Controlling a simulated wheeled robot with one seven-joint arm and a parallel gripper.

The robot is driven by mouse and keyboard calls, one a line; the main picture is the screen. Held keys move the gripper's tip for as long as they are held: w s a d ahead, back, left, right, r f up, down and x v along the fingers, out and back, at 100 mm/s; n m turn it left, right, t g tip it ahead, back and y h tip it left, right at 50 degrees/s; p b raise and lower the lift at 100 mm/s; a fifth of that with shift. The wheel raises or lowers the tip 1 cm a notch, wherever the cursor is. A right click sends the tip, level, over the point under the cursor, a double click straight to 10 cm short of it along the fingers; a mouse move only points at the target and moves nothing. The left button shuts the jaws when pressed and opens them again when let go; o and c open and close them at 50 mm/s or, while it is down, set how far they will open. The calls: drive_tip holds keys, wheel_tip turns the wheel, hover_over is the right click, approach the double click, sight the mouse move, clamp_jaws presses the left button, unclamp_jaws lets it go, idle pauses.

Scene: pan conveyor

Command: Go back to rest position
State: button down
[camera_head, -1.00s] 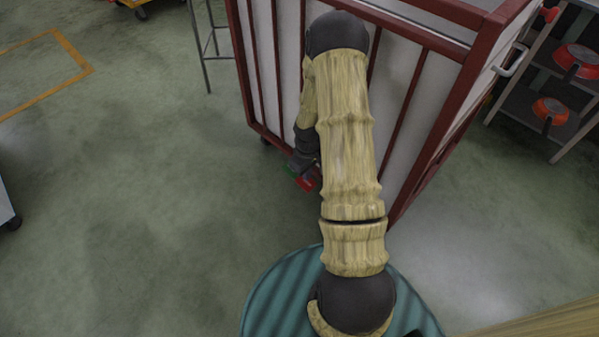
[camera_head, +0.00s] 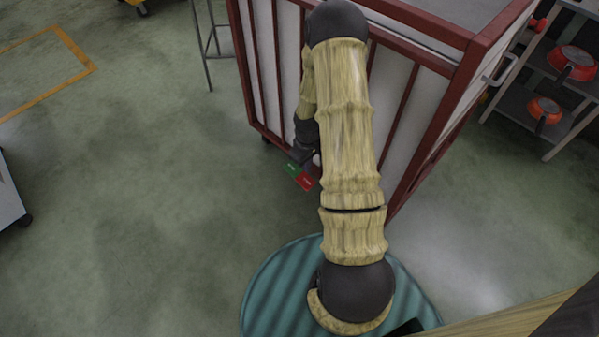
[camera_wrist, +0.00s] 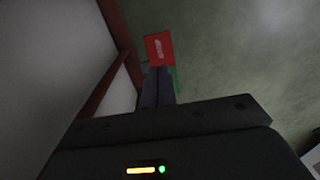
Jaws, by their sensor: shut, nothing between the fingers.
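My gripper (camera_head: 301,177) hangs low beside my arm in the head view, partly hidden by it. Red and green patches show at its end. In the wrist view my gripper (camera_wrist: 159,68) has its fingers together, with nothing between them, and points down past the red-framed cart toward the floor. My arm rises from my round teal base and folds over in front of the cart.
A large cart (camera_head: 403,20) with dark red bars and pale panels stands close in front of my arm. A shelf (camera_head: 517,103) with red pans (camera_head: 543,110) is at the right. Open green-grey floor (camera_head: 130,190) lies to the left.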

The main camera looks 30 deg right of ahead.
idle(0.3)
drive_tip(key=s+a+r+m+t+p, duration=0.1)
drive_tip(key=s+a+r+p, duration=0.4)
drive_tip(key=r, duration=0.9)
drive_tip(key=s+a+r+m+t+p, duration=0.1)
drive_tip(key=s+a+r+m+p, duration=0.2)
drive_tip(key=r+p, duration=0.75)
drive_tip(key=s+a+r+t+p, duration=0.15)
drive_tip(key=s+a+r, duration=0.4)
drive_tip(key=r, duration=1.25)
wheel_tip(320, 180, up, 37)
drive_tip(key=w+p, duration=0.1)
drive_tip(key=p, duration=3.7)
drive_tip(key=shift+r+g, duration=0.2)
drive_tip(key=shift+g, duration=0.25)
